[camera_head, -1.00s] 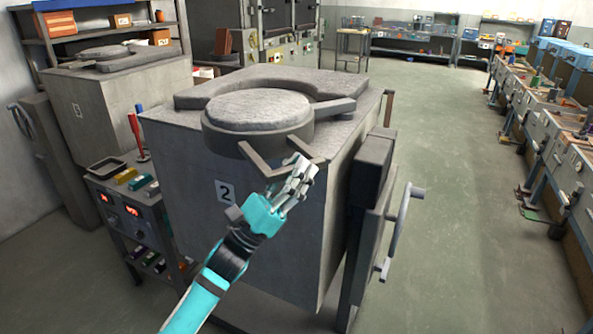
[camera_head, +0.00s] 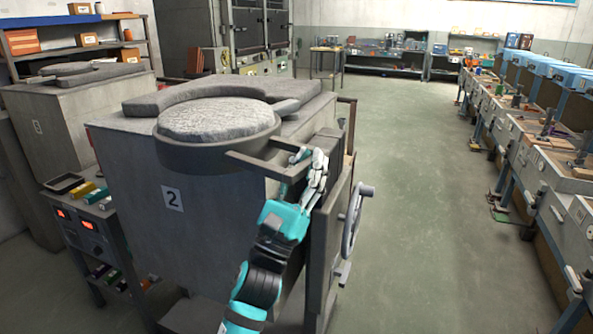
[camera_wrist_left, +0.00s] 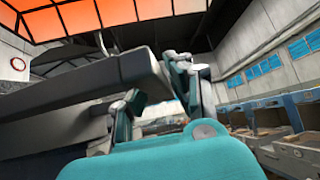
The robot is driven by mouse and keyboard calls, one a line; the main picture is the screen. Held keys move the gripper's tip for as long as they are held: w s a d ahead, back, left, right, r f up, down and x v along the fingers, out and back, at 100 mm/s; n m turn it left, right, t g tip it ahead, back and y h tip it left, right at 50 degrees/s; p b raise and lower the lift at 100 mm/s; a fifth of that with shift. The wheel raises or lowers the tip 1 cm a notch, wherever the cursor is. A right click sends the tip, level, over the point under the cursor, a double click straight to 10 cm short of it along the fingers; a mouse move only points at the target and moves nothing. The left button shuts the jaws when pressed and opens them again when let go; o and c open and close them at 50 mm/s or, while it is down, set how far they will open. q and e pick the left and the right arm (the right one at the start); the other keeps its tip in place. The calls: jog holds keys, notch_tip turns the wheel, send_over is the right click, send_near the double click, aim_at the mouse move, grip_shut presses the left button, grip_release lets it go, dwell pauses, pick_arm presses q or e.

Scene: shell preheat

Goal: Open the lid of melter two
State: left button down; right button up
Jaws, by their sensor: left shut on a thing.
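Melter two (camera_head: 215,215) is a big grey box marked with a "2" on its front. Its lid (camera_head: 218,118) is a thick round disc with a rough pale top, in front of a raised curved collar (camera_head: 160,100) and jutting past the front edge. The lid looks level; no opening into the melter shows. A forked bar handle (camera_head: 252,165) sticks out from the lid to the right. My left gripper (camera_head: 307,168) is shut on the handle's outer end. In the left wrist view the fingers (camera_wrist_left: 163,88) are around a grey bar. My right gripper is out of view.
A handwheel (camera_head: 352,220) juts from the melter's right side, close to my left arm. A low cart with red displays (camera_head: 78,222) stands at the left, a second melter (camera_head: 50,125) behind it. Clear floor (camera_head: 410,200) lies right, up to a row of benches (camera_head: 550,165).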

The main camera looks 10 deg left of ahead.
pick_arm(q)
jog(key=shift+d+f, duration=0.1)
jog(key=shift+d, duration=0.05)
jog(key=c, duration=1.2)
grip_release()
jog(key=shift+d, duration=0.1)
jog(key=shift+c, duration=0.2)
jog(key=shift+s+f, duration=0.1)
jog(key=v, duration=1.1)
jog(key=shift+s+a+f, duration=0.2)
jog(key=shift+a+f, duration=0.05)
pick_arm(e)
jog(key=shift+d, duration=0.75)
